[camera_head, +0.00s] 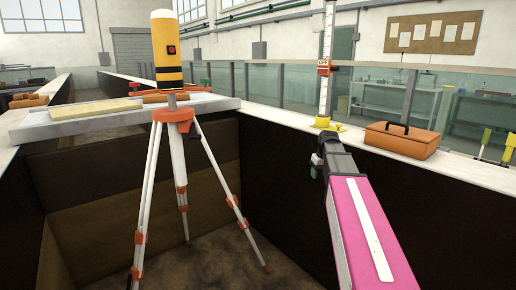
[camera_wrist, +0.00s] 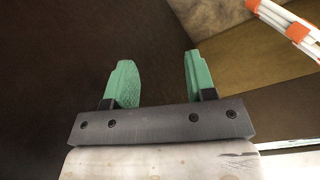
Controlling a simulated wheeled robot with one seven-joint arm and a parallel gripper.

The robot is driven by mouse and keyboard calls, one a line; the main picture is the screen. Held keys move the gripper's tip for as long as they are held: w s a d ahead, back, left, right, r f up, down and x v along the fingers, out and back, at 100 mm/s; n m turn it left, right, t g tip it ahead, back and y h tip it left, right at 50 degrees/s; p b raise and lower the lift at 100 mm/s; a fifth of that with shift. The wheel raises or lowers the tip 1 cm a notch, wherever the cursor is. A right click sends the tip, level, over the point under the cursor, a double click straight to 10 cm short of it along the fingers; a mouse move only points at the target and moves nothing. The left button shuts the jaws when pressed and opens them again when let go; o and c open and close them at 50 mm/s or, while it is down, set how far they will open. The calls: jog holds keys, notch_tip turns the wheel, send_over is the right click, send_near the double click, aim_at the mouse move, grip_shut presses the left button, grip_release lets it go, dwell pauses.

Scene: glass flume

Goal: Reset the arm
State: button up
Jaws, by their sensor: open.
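My gripper (camera_wrist: 155,75) is open in the wrist view, with its two green fingers apart and nothing between them. Dark brown panelling lies beyond the fingers. In the head view my pink arm reaches up from the lower right, and my gripper (camera_head: 316,168) shows small at its far end, beside the dark inner wall (camera_head: 285,160) and below the white ledge. Most of the fingers are hidden there.
A tripod (camera_head: 180,180) with a yellow cylinder (camera_head: 166,50) stands left of my arm; its legs also show in the wrist view (camera_wrist: 290,25). On the right ledge are a measuring staff (camera_head: 326,70) and an orange bag (camera_head: 402,140). A grey slab (camera_head: 70,127) crosses at left.

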jog(key=s+a+f+m+g, duration=0.1)
jog(key=s+a+f, duration=0.3)
jog(key=s+f, duration=0.7)
jog(key=s+a+f+m+g, duration=0.1)
jog(key=s+a+f, duration=0.3)
jog(key=s+f, duration=0.8)
jog(key=shift+a+f+m+h, duration=0.4)
jog(key=shift+f, duration=0.2)
jog(key=shift+s, duration=0.1)
